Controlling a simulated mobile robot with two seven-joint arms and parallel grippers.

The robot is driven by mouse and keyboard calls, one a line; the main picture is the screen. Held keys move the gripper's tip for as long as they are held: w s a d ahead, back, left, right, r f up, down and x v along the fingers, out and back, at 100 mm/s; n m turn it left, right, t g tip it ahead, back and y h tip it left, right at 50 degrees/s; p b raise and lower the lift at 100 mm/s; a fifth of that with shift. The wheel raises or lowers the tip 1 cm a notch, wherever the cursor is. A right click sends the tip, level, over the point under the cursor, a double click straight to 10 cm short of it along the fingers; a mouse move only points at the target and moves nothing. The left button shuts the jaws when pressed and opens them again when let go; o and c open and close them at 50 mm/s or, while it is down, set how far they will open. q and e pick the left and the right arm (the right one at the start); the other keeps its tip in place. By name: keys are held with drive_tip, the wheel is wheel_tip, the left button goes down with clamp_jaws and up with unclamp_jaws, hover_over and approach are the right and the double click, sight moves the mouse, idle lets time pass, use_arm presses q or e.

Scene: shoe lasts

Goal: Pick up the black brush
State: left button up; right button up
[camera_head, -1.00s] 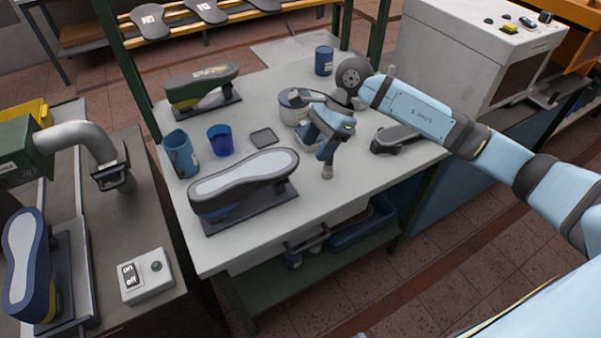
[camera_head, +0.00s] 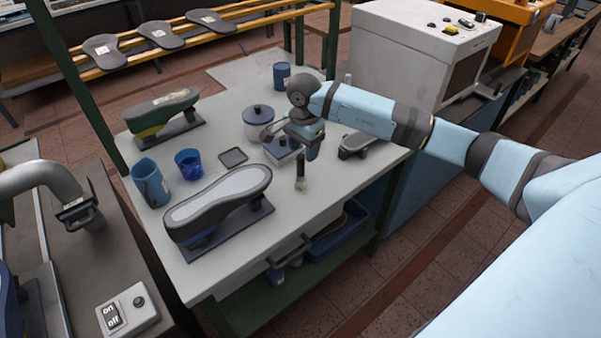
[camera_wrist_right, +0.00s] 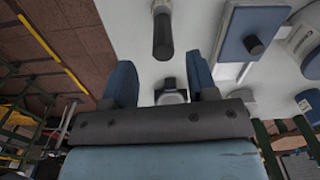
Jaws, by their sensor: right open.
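The black brush (camera_head: 300,172) has a dark handle and a pale lower end. In the head view it is on the grey table, in front of the lidded box. In the right wrist view a dark cylinder with a pale end, which looks like the brush (camera_wrist_right: 162,32), is above and beyond the fingers. My right gripper (camera_head: 307,152) is open and points down, just behind the brush and close to the box. Its two blue fingers (camera_wrist_right: 161,84) are apart, with no brush between them. A small grey thing past them is partly hidden. My left gripper is out of view.
A box with a knobbed lid (camera_head: 280,151) and a round lidded jar (camera_head: 258,122) are close to my gripper. A dark tool (camera_head: 357,145) lies to the right. A shoe last (camera_head: 220,198) stands at the front left. Two blue cups are further left. The front right tabletop is clear.

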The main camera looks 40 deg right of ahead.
sight(301, 156)
drive_tip(key=f, duration=0.3)
drive_tip(key=f+p, duration=0.1)
drive_tip(key=f, duration=0.1)
drive_tip(key=shift+w+a, duration=0.15)
drive_tip(key=shift+a, duration=0.15)
clamp_jaws()
wheel_tip(301, 156, up, 20)
drive_tip(key=b, duration=0.2)
